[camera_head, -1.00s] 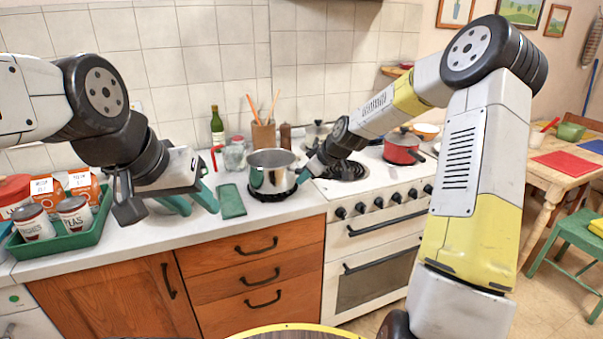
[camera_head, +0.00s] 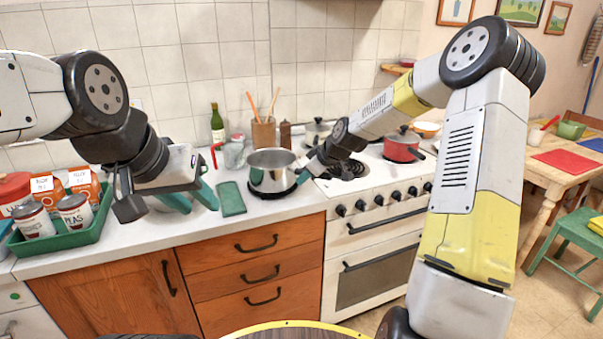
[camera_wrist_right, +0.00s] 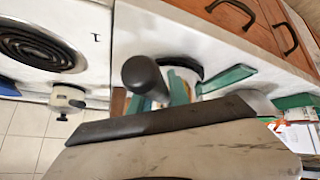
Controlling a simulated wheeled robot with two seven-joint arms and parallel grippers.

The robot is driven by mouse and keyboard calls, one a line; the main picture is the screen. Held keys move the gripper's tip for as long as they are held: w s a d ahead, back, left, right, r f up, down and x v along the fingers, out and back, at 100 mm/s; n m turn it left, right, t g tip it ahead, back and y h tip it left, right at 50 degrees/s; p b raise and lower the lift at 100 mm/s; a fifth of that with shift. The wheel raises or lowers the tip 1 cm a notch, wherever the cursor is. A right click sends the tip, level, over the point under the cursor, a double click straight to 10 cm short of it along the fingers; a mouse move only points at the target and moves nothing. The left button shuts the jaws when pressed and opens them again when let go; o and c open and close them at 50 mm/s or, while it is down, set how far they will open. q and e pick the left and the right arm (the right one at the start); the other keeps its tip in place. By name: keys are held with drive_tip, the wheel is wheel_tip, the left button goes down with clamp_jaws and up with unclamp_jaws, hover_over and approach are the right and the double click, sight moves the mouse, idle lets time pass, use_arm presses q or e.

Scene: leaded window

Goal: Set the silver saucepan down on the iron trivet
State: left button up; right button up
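The silver saucepan (camera_head: 270,175) stands upright on the counter just left of the stove. The black iron trivet (camera_head: 272,194) shows as a dark rim under its base, and the pan looks seated on it. My left gripper (camera_head: 191,199) is open and empty above the counter, left of the pan.
A green flat pad (camera_head: 231,199) lies left of the pan. A green tray (camera_head: 95,232) holds cans and cartons at far left. A bottle (camera_head: 217,125) and a utensil pot (camera_head: 263,134) stand behind. A red pot (camera_head: 402,150) is on the stove (camera_head: 380,183).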

drive_tip(key=o, duration=0.4)
